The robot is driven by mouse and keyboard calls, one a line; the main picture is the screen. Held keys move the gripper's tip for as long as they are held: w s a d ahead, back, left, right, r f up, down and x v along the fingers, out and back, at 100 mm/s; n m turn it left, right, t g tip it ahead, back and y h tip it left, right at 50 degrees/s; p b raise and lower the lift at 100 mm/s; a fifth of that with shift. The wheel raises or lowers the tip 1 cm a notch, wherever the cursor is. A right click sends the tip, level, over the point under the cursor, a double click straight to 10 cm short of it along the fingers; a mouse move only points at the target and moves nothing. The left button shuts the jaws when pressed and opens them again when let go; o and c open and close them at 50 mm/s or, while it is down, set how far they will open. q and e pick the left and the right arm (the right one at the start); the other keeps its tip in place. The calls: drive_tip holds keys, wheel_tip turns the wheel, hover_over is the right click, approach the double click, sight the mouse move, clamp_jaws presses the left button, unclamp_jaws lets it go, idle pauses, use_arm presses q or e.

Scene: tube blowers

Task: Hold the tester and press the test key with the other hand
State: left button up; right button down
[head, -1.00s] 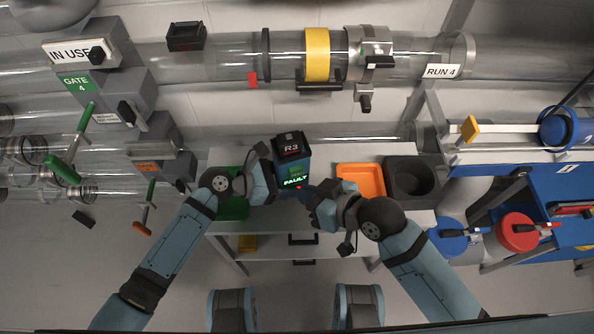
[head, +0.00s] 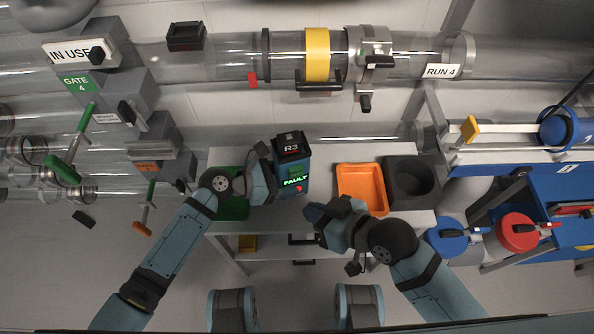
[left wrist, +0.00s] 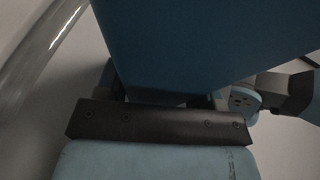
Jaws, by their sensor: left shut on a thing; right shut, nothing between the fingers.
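The tester (head: 293,172) is a blue box with a dark top marked R3. It has a green lit display reading FAULT and a small red spot below it. My left gripper (head: 273,175) is shut on the tester from its left side and holds it above the table. In the left wrist view the tester's plain blue side (left wrist: 200,45) fills much of the frame. My right gripper (head: 312,212) is shut and empty, a little below and to the right of the tester, apart from it. I cannot tell the test key apart clearly.
An orange tray (head: 362,205) and a dark block with a round hole (head: 411,180) stand on the table to the right. A green tray (head: 234,209) lies partly behind my left gripper. Clear tubes with a yellow band (head: 317,55) run behind.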

use_arm(q)
drive_tip(key=o, duration=1.1)
drive_tip(key=shift+o, duration=0.2)
